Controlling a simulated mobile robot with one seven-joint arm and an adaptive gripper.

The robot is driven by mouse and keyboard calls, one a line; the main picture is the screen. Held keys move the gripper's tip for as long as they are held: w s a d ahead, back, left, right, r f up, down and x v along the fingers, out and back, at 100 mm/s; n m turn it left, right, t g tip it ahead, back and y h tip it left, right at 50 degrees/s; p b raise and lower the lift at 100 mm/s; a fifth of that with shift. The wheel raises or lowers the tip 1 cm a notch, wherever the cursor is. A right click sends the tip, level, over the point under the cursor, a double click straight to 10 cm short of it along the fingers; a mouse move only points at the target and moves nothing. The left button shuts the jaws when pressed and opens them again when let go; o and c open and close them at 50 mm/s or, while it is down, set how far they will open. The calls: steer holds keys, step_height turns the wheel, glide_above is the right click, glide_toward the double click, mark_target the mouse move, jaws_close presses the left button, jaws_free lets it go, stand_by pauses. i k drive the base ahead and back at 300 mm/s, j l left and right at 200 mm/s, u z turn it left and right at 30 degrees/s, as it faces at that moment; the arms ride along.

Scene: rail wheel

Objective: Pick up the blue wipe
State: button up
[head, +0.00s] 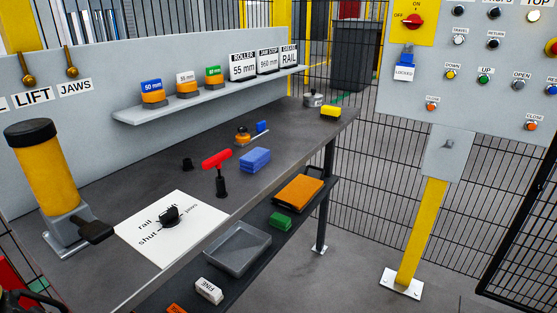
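The blue wipe (255,160) looks like a folded, layered blue pad. It lies flat on the dark grey bench top (300,150), right of the red-handled tool (216,160) and close to the bench's front edge. Nothing covers it. My gripper cannot be made out in the head view.
An orange-and-black round item (243,137) with a small blue piece beside it stands behind the wipe. A yellow block (331,112) and a metal pot (312,99) are at the far end. A lower shelf holds an orange pad (299,194), a green block (281,220) and a grey tray (237,249).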

mark_target(252, 162)
steer(key=i+l+u, duration=0.25)
steer(key=l+u, duration=0.2)
steer(key=l, duration=0.15)
steer(key=i, duration=1)
